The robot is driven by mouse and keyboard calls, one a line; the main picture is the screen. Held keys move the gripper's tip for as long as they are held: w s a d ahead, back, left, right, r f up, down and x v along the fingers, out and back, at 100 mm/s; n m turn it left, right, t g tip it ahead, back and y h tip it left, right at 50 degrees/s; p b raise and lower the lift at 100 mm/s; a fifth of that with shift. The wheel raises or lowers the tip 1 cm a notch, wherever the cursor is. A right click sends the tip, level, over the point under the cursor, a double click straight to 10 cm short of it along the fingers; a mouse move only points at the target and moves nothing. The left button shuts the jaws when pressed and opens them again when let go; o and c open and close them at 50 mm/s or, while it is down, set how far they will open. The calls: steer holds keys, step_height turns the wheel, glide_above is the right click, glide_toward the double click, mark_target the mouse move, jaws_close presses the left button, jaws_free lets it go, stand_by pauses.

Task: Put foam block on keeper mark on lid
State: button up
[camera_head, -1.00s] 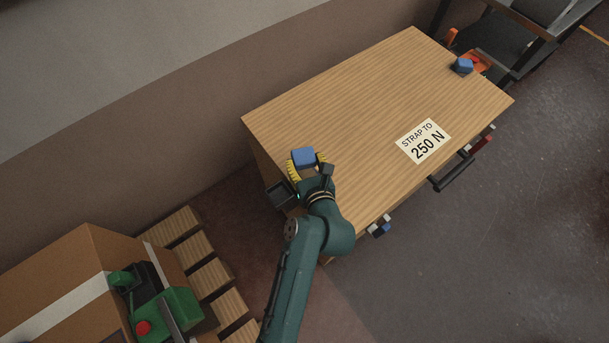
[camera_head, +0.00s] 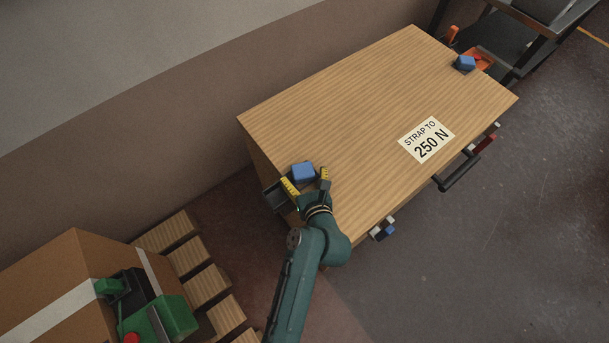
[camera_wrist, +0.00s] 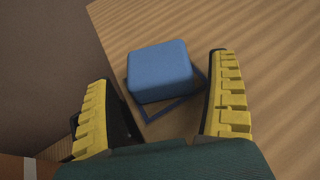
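A blue foam block (camera_head: 303,172) rests on the wooden lid (camera_head: 360,110) near its left edge. It also shows in the wrist view (camera_wrist: 160,72). A dark blue square outline, which looks like the keeper mark (camera_wrist: 176,108), lies under it. The outline's near and right sides show, with bare wood inside; the block hides its far part. My gripper (camera_head: 307,180) is open, its yellow-padded fingers to either side of the block's near end. In the wrist view a gap shows between the block and each finger (camera_wrist: 160,105).
A second blue block (camera_head: 465,62) sits at the lid's far right corner. A "STRAP TO 250 N" label (camera_head: 427,139) lies flat on the lid. A cardboard box (camera_head: 60,285) with a green tool (camera_head: 165,315) stands lower left. The lid's middle is clear.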

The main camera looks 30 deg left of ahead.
steer(key=shift+r, duration=0.2)
steer(key=p+v, duration=0.4)
steer(key=v, duration=0.8)
steer(key=w+d+r+n+t+h, duration=0.2)
steer(key=w+d+r+n+t, duration=0.15)
steer(key=r+n, duration=0.65)
steer(key=w+d+r+n+t+h, duration=0.1)
steer(key=w+d+r+n+t, duration=0.25)
steer(key=r, duration=0.95)
steer(key=s+d+r+n+t+h, duration=0.2)
steer(key=r+n, duration=0.5)
steer(key=r, duration=0.4)
steer(key=s+d+r+n+t+h, duration=0.3)
steer(key=r+n, duration=0.4)
steer(key=r, duration=0.5)
steer(key=s+d+h, duration=0.1)
steer(key=s+d, duration=0.1)
steer(key=shift+d+r, duration=0.3)
steer(key=shift+d, duration=0.05)
